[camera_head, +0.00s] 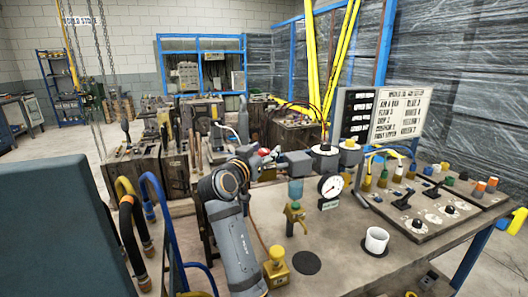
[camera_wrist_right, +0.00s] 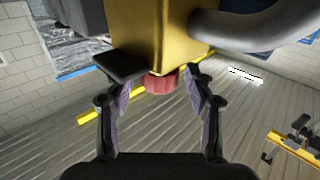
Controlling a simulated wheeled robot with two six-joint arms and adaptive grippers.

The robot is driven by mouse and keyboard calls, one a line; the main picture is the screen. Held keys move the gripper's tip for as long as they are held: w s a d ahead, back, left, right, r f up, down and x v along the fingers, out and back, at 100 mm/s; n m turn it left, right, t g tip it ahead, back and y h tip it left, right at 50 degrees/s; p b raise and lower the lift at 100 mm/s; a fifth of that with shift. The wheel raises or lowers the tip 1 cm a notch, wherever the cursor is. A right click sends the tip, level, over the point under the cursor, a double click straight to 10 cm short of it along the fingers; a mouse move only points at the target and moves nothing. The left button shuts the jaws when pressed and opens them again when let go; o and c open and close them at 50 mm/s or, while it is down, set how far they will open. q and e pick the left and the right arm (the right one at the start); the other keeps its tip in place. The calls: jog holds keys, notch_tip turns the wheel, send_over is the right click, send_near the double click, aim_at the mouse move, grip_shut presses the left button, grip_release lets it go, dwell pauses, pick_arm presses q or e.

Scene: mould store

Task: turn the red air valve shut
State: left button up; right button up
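The red air valve knob (camera_head: 264,152) shows small in the head view, at the left end of the grey air unit (camera_head: 294,158) on the bench. In the right wrist view the red knob (camera_wrist_right: 161,83) sticks out below a yellow block (camera_wrist_right: 160,35). My right gripper (camera_wrist_right: 160,84) is open, with one finger on each side of the knob and a visible gap on both sides. In the head view my right gripper (camera_head: 266,160) is at the knob, partly hidden by its own wrist. My left gripper is not in view.
A pressure gauge (camera_head: 331,187) and a brass tap (camera_head: 294,213) are close to the right of my arm. Black and blue hoses (camera_head: 160,225) hang at the left.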

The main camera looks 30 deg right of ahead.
aim_at(264, 150)
notch_tip(264, 150, up, 10)
dwell(0.6)
dwell(0.4)
